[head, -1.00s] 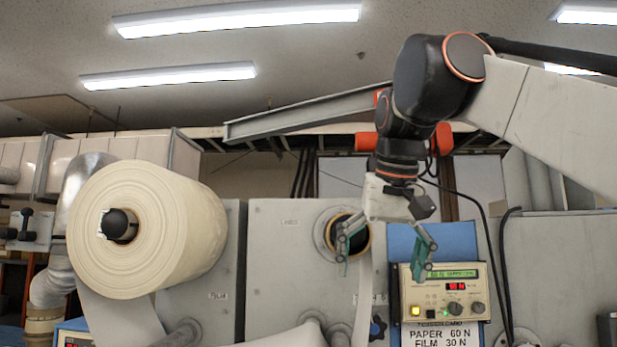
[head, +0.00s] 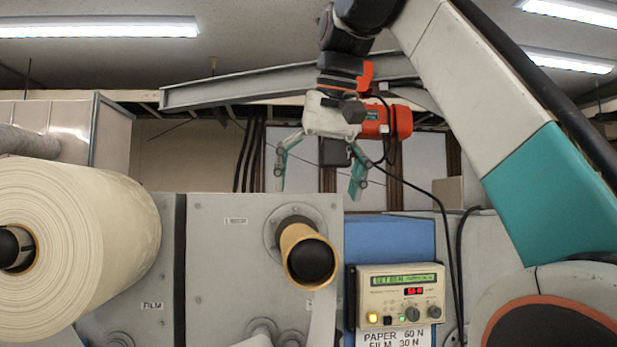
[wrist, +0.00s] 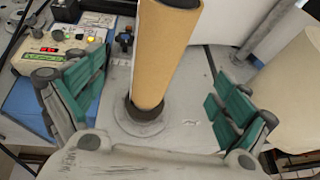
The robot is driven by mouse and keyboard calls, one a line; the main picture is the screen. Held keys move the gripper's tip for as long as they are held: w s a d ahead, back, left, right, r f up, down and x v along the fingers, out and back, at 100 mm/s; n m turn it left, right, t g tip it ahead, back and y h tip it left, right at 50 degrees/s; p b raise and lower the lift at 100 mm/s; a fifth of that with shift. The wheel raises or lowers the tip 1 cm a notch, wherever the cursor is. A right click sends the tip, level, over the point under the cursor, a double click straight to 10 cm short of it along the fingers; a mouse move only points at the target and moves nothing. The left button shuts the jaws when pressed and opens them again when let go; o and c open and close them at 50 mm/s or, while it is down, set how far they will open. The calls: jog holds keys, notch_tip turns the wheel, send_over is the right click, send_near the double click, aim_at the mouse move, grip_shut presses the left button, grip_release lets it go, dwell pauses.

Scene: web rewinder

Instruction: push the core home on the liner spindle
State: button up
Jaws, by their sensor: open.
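The core (head: 293,243) is a brown cardboard tube around the liner spindle, whose dark rounded end (head: 311,262) shows in its mouth. In the wrist view the core (wrist: 163,50) runs toward a round grey flange (wrist: 148,122) on the machine face. A dark ring shows at the core's inner end; I cannot tell if the core touches the flange. My gripper (head: 318,192) is open and empty, pointing down above the core in the head view. In the wrist view its green-padded fingers (wrist: 158,98) stand wide on either side of the core, apart from it.
A large cream roll (head: 85,240) stands left of the core. A tension control box (head: 400,296) is at its lower right, over a paper card. A pale web (head: 322,318) hangs below the core. A grey beam (head: 255,88) and orange hoist (head: 385,121) are behind my gripper.

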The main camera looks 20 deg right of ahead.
aim_at(296, 233)
jog(key=shift+s, duration=0.1)
jog(key=shift+w+f, duration=0.1)
jog(key=shift+w, duration=0.15)
jog(key=shift+x, duration=6.75)
jog(key=shift+s+f, duration=0.1)
jog(key=shift+s, duration=0.15)
jog(key=c, duration=1.3)
